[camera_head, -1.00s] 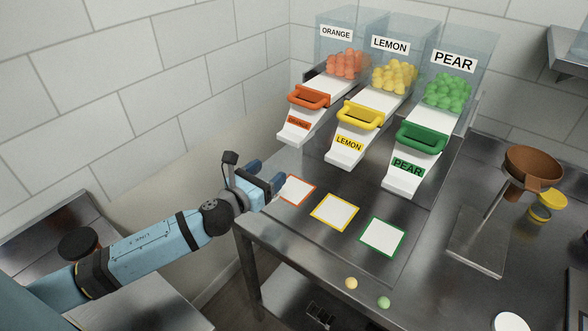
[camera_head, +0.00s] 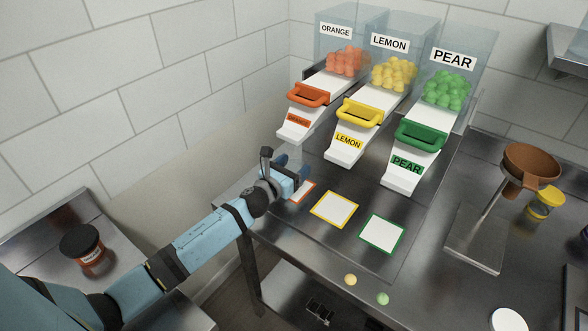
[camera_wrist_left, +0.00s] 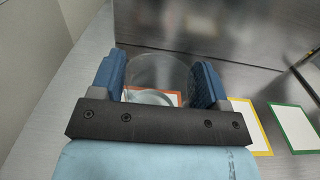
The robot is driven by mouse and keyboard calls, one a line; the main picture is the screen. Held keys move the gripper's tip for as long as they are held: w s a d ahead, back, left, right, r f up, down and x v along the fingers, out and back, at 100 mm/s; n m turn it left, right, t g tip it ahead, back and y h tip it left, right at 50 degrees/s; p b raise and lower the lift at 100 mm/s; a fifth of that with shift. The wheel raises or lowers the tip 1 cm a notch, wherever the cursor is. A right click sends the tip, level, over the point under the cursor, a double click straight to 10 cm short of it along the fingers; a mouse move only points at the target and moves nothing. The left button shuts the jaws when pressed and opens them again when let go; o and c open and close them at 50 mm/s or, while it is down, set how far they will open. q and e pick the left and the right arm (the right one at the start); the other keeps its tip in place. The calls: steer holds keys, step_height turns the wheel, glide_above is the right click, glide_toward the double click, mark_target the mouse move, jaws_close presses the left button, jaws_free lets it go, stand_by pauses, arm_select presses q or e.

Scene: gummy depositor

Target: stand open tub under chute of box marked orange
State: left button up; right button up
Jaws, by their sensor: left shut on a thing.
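The clear open tub (camera_wrist_left: 158,72) is between the fingers of my left gripper (camera_wrist_left: 160,85) in the left wrist view, and the gripper is shut on it. Part of the orange-edged white square (camera_wrist_left: 172,98) shows through and beside the tub. In the head view my left gripper (camera_head: 290,172) is at that square (camera_head: 304,190), in front of the chute (camera_head: 296,131) of the box marked ORANGE (camera_head: 345,62). The tub is hard to make out there. Whether it touches the surface I cannot tell. My right gripper is out of view.
The LEMON chute (camera_head: 345,146) and PEAR chute (camera_head: 401,172) stand to the right, with yellow-edged (camera_head: 334,209) and green-edged (camera_head: 382,234) squares before them. Two loose gummies (camera_head: 350,280) lie near the front edge. A brown funnel (camera_head: 530,164) stands right. A dark-lidded jar (camera_head: 85,248) stands left.

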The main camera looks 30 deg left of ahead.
arm_select(q)
steer(key=shift+w+f, duration=0.25)
steer(key=shift+f, duration=0.1)
steer(key=shift+f, duration=0.1)
steer(key=shift+f, duration=0.15)
steer(key=o, duration=0.9)
steer(key=shift+r, duration=0.2)
